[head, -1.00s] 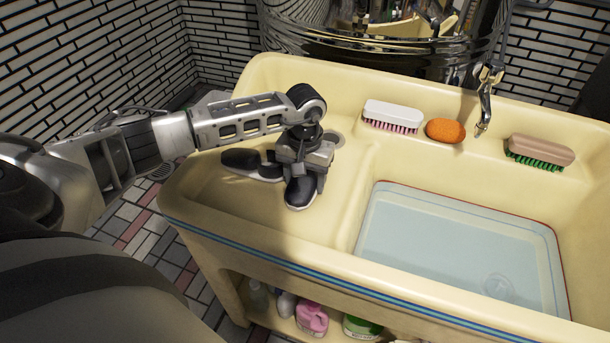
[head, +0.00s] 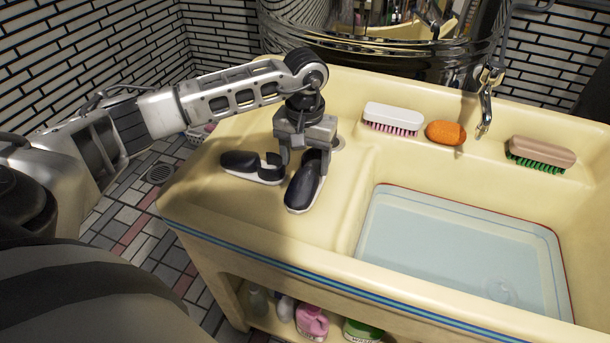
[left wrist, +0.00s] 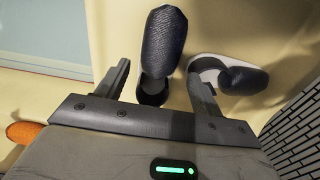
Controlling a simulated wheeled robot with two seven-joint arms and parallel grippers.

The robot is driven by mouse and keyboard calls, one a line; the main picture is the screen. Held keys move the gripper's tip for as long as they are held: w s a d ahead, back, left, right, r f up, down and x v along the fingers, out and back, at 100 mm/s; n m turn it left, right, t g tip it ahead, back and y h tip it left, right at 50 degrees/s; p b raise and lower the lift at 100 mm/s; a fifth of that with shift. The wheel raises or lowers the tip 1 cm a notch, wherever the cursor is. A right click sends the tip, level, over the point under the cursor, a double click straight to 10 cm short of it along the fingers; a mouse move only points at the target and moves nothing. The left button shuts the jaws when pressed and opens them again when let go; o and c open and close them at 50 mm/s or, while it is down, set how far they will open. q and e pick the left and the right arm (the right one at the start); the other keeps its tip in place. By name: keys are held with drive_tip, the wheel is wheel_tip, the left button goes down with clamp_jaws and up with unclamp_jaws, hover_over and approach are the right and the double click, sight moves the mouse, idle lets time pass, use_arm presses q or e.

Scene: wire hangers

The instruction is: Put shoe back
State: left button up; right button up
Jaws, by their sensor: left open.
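Two dark shoes with white soles rest on the cream sink's left ledge. One shoe (head: 306,182) points toward the front edge; the other shoe (head: 250,167) lies to its left, pointing left. My left gripper (head: 305,160) is open just above the heel end of the first shoe. In the left wrist view, my left gripper (left wrist: 160,85) has its fingers apart, with the first shoe (left wrist: 163,45) between and beyond them, and the second shoe (left wrist: 240,78) beside the right finger. No shoe is gripped. My right gripper is not in view.
The sink basin (head: 445,205) holds water at the right. A faucet (head: 486,100) hangs over the basin. Bottles (head: 312,320) stand on the shelf below.

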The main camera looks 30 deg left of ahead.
sight(305, 178)
use_arm(q)
wheel_tip(305, 178, up, 5)
drive_tip(key=shift+r, duration=0.2)
idle(0.6)
